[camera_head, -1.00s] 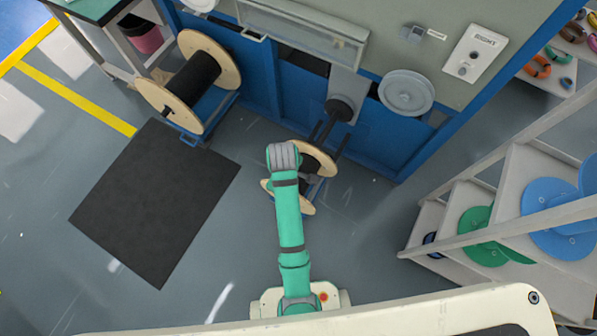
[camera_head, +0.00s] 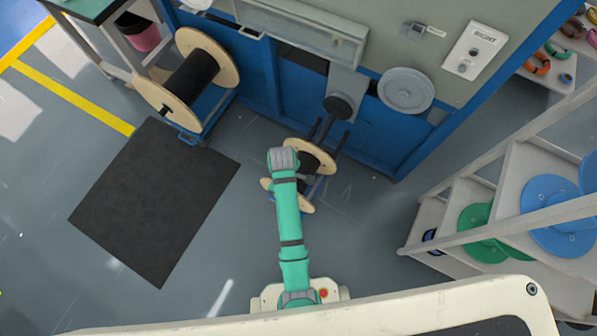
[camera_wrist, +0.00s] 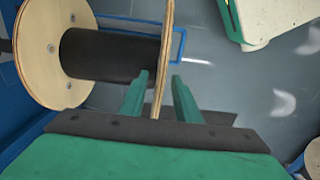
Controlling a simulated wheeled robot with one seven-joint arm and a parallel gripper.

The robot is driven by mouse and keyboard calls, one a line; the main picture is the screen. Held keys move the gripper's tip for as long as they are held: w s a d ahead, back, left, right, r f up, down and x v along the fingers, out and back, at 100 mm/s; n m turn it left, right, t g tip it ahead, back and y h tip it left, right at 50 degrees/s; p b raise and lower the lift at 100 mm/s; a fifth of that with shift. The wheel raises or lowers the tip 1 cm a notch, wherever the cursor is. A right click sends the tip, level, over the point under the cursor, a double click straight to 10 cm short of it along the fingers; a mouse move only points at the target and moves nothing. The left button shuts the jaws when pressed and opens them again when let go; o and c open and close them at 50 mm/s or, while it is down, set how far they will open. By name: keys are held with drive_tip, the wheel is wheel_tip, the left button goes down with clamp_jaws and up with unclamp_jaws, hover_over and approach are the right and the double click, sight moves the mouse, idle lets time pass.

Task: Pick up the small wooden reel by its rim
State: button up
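The small wooden reel has two pale round flanges and a black wound core. In the head view its far flange (camera_head: 309,156) and part of its near flange (camera_head: 298,205) show, with my arm covering some of it. In the wrist view one flange (camera_wrist: 42,55) faces me at the left, the black core (camera_wrist: 105,54) runs right, and the other flange (camera_wrist: 165,60) is edge-on. My gripper (camera_wrist: 159,75) is open, with its green fingers on either side of that edge-on rim. A gap shows on both sides. In the head view my fingers are mostly hidden.
The reel sits at a stand with dark bars (camera_head: 333,122) by the blue machine (camera_head: 375,140). A larger reel (camera_head: 190,80) stands left, beside a black mat (camera_head: 155,200). A shelf (camera_head: 480,170) with green and blue reels stands right. Floor between is clear.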

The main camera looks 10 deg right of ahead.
drive_tip(key=shift+f, duration=0.8)
drive_tip(key=shift+c, duration=0.3)
clamp_jaws()
drive_tip(key=shift+w+a+r, duration=0.1)
idle(0.5)
